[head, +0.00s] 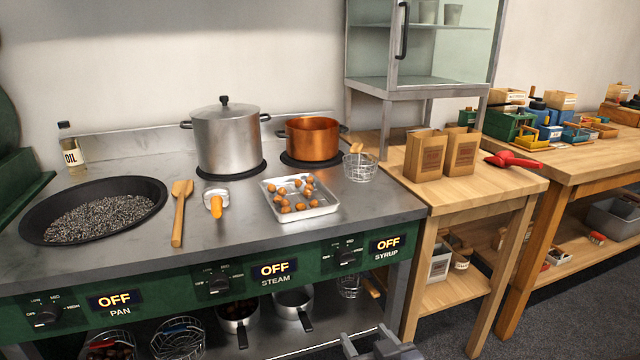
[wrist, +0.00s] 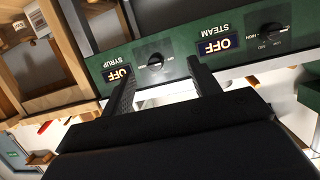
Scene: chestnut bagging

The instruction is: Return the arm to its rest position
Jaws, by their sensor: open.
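My gripper (head: 368,343) shows at the bottom edge of the head view, low in front of the stove, with most of the arm out of the picture. In the wrist view my gripper (wrist: 160,74) has its two dark fingers spread apart with nothing between them. The green stove front with its STEAM and SYRUP displays lies beyond the fingers, tilted in that view.
The stove top (head: 240,215) carries a chestnut tray (head: 327,211), pan of dark grit (head: 150,186), steel pot (head: 228,145) and copper pot (head: 313,140). Two paper bags (head: 425,158) stand upright on the wooden table (head: 490,185). Floor (head: 560,320) is clear at lower right.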

